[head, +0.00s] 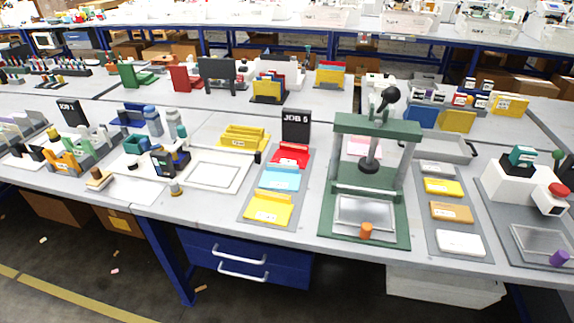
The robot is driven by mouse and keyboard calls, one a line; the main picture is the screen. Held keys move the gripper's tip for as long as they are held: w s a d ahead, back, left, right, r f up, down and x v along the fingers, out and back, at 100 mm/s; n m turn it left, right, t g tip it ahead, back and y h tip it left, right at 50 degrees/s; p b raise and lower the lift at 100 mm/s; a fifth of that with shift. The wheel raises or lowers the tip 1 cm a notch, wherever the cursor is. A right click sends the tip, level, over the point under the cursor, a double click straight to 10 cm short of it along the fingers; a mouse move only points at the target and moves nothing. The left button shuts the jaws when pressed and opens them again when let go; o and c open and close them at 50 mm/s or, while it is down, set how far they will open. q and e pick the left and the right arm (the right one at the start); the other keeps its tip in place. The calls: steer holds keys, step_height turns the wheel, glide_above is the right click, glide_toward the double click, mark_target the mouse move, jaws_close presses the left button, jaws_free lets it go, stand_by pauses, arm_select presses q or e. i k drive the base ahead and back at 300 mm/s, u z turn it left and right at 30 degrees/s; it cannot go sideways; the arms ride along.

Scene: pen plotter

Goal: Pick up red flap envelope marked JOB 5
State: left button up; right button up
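A black sign marked JOB 5 (296,125) stands upright at the back of a grey mat (254,211) on the near table. On that mat lie three envelopes in a column. The red envelope (290,155) is at the far end, just in front of the sign. A light blue envelope (279,178) is in the middle, and a yellow envelope (268,208) is nearest the front edge. Neither of my grippers is in the head view.
A green press (376,125) stands just right of the mat. A white frame (217,171) lies to the left, with yellow envelopes (243,138) behind it. A second mat (473,245) with several cards is at the right.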

mark_target(288, 153)
steer(key=u, duration=0.4)
steer(key=i, duration=0.6)
steer(key=u, duration=0.45)
